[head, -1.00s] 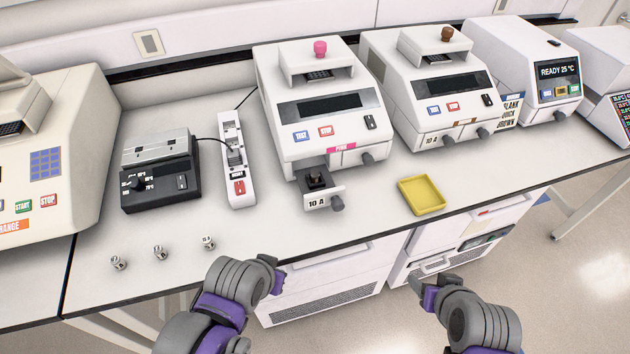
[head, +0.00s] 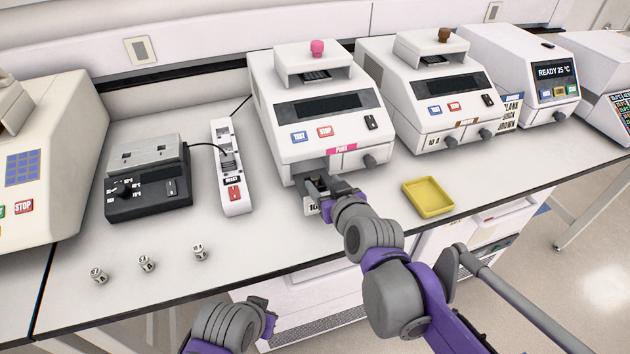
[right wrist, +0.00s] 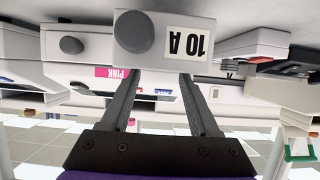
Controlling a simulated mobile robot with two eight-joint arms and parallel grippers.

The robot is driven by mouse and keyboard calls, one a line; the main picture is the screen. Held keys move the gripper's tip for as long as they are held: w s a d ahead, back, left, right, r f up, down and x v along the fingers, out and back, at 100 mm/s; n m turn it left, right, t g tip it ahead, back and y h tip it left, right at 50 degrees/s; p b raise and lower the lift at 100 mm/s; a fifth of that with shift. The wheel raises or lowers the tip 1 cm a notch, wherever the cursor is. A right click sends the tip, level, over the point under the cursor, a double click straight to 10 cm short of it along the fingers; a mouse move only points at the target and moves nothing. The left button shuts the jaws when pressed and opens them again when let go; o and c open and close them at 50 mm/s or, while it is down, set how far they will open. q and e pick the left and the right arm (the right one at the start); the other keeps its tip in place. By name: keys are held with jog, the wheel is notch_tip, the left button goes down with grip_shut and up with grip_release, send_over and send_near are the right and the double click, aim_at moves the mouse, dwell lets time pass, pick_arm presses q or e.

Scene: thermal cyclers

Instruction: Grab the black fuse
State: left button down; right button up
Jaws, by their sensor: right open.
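The white thermal cycler with the pink knob (head: 317,102) has a small drawer pulled out at its front. The drawer front, marked 10 A, shows in the right wrist view (right wrist: 165,35). My right gripper (head: 327,186) is over this drawer, its fingers open and spread in the right wrist view (right wrist: 160,78). The black fuse seated in the drawer is mostly covered by the gripper in the head view. It cannot be made out in the right wrist view. My left gripper (head: 268,325) hangs low in front of the bench, its jaws unclear.
A yellow tray (head: 428,197) lies right of the drawer. A second cycler with a brown knob (head: 435,95) stands beyond. A black heating block (head: 148,180) and a white power strip (head: 230,165) stand left. Several small metal parts lie front left; the bench between is clear.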

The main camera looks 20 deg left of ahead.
aim_at(316, 177)
jog(key=x, duration=0.5)
jog(key=shift+s+f, duration=0.1)
jog(key=shift+f, duration=0.05)
grip_shut()
